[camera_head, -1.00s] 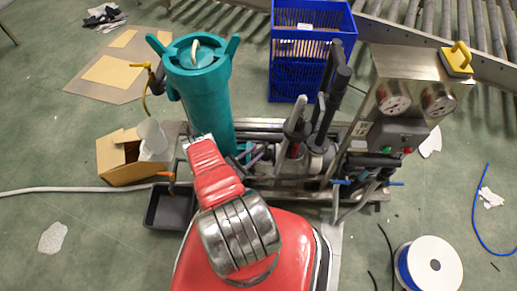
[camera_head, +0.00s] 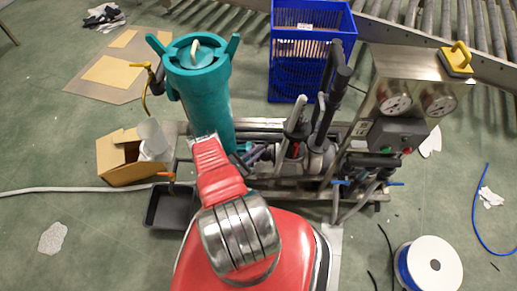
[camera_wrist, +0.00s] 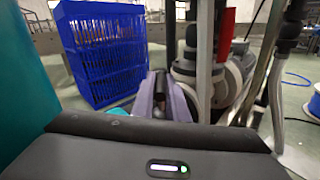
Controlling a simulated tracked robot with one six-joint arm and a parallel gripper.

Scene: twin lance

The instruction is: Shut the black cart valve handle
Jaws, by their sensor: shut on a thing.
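My gripper (camera_wrist: 162,98) shows in the wrist view as two pale purple-grey fingers just beyond my dark wrist housing. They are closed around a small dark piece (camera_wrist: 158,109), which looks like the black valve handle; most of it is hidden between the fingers. Grey pipe fittings of the cart (camera_wrist: 185,72) stand right beside the fingertips. In the head view my gripper (camera_head: 257,154) is small and partly hidden, low between the teal canister and the cart's pipes. The handle cannot be made out clearly there.
A teal canister (camera_head: 204,105) stands close on the left of my arm. Upright pipes (camera_head: 328,100) and a gauge panel (camera_head: 395,95) stand on the right. A blue crate (camera_head: 297,75) is behind. A black tray (camera_head: 171,206) and cardboard box (camera_head: 125,160) lie left.

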